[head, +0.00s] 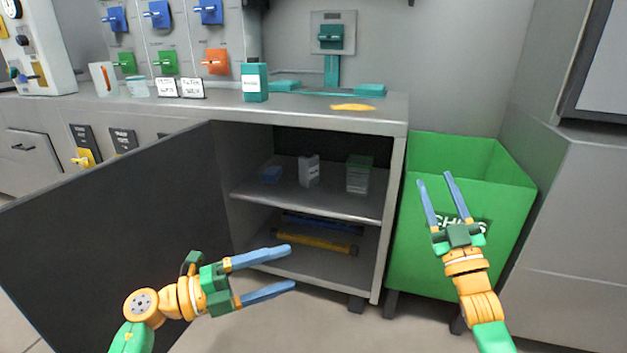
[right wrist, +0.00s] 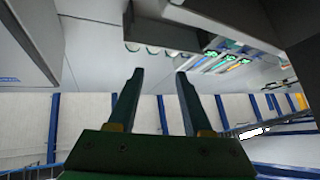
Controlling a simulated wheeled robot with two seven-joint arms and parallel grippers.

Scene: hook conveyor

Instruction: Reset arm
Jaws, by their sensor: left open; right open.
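My left gripper (head: 292,268) is open and empty. It points right, in front of the open lower cabinet (head: 397,200). My right gripper (head: 434,178) is open and empty. It points upward in front of the green bin (head: 415,260). In the right wrist view, its two fingers (right wrist: 160,80) stand apart with nothing between them. The dark cabinet door (head: 110,235) stands wide open on the left, and my left arm is in front of it.
Two cabinet shelves (head: 300,200) hold small boxes, and yellow and blue bars. Blue, green and orange valves line the back wall. A grey unit (head: 575,230) stands at right.

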